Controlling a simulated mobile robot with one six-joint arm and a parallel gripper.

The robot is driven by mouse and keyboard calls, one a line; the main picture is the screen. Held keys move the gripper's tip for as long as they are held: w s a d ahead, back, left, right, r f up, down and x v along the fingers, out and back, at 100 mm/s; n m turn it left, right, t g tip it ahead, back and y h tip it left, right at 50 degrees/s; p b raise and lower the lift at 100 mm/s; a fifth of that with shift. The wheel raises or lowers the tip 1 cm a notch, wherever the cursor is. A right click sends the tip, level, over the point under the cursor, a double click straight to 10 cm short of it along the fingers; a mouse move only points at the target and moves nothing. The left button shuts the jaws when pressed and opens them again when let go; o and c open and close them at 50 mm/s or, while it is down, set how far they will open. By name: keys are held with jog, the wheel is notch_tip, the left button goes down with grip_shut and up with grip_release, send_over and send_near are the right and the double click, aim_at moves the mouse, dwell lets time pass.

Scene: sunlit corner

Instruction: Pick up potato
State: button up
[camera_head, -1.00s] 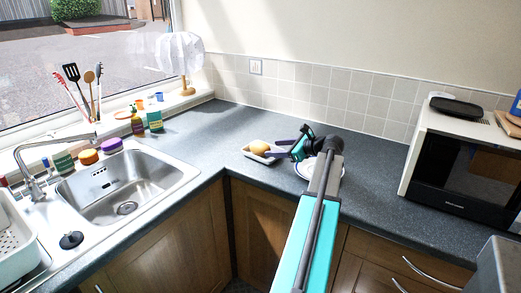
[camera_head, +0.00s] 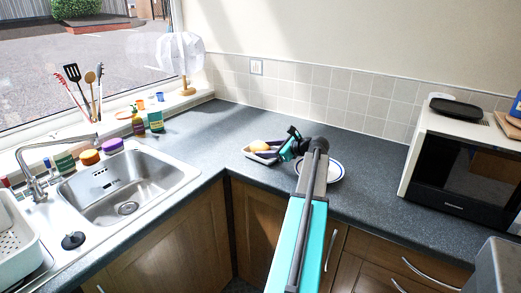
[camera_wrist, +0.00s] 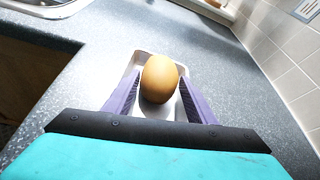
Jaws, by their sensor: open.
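The potato (camera_wrist: 159,78) is a smooth yellow-brown oval lying in a small white tray (camera_wrist: 150,58) on the grey counter. In the head view the potato (camera_head: 259,146) shows partly, with my gripper over the right part of the tray (camera_head: 249,154). My gripper (camera_wrist: 160,92) is open in the wrist view. Its two purple fingers stand on the left and right of the potato, and I cannot tell whether they touch it. In the head view the fingertips are small and partly merge with the tray.
A white plate with a blue rim (camera_head: 334,172) lies right of the tray, partly behind my arm. A microwave (camera_head: 465,165) stands at the right and a sink (camera_head: 128,190) at the left. The tiled wall (camera_head: 330,92) is behind. The counter between sink and tray is clear.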

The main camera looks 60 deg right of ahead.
aim_at(255, 143)
jog(key=shift+x, duration=0.75)
jog(key=shift+c, duration=0.4)
jog(key=c, duration=0.8)
jog(key=shift+o, duration=0.2)
jog(key=shift+r, duration=0.2)
jog(key=shift+d+r, duration=0.1)
jog(key=shift+r, duration=1.1)
jog(key=shift+s+a+r, duration=0.35)
jog(key=shift+a+r, duration=0.05)
jog(key=shift+a, duration=0.05)
jog(key=s+a, duration=0.3)
jog(key=s+a+r+b, duration=0.1)
jog(key=s+a, duration=0.2)
jog(key=a, duration=0.1)
jog(key=s+a, duration=0.4)
jog(key=shift+a+r+b, duration=0.1)
jog(key=shift+r+b, duration=0.15)
jog(key=shift+b, duration=0.15)
